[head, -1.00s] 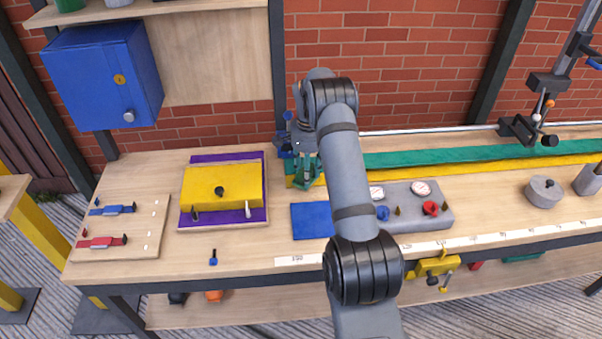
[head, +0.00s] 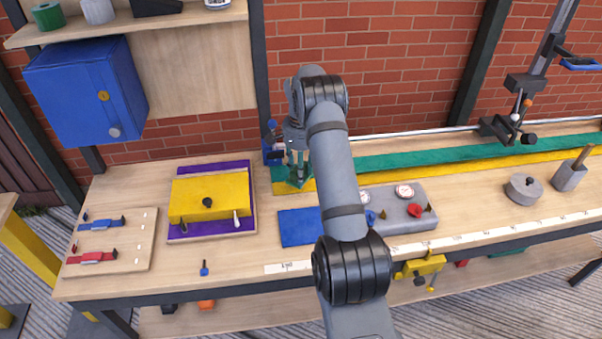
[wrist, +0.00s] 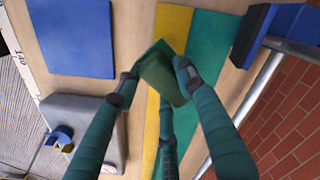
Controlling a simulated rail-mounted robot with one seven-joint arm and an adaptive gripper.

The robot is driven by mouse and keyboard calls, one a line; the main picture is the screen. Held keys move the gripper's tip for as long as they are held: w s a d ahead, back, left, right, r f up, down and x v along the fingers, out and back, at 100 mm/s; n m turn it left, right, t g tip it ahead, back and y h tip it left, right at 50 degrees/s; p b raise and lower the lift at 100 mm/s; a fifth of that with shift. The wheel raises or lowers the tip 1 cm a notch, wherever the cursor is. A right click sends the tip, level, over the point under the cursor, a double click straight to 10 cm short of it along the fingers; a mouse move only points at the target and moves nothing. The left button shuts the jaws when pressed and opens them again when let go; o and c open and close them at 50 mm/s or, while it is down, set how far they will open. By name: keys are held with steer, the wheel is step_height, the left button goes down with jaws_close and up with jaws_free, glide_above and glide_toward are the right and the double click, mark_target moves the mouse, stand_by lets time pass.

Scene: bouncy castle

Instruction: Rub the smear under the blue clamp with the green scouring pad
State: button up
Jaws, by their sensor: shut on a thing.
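My gripper (wrist: 157,80) is shut on the green scouring pad (wrist: 163,84), which is tilted between its fingers. In the head view my gripper (head: 298,168) is low over the back of the bench, at the left end of the green and yellow strips. A blue clamp-like fixture (head: 272,152) stands just left of it by the wall post; its blue body (wrist: 268,38) is at upper right in the wrist view. I cannot tell whether the pad touches the strips. I see no smear; the pad and fingers cover part of the surface.
A blue mat (head: 298,228) and a grey gauge box (head: 400,222) lie in front of my gripper. A yellow box (head: 208,190) on a purple board is to the left. A board with small blue and red latches (head: 92,257) is at far left. The strips (head: 430,153) run right.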

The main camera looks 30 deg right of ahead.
steer(key=shift+r+p, duration=0.5)
steer(key=shift+r, duration=0.7)
steer(key=shift+r+p, duration=1.1)
steer(key=shift+r, duration=0.45)
steer(key=shift+f, duration=0.1)
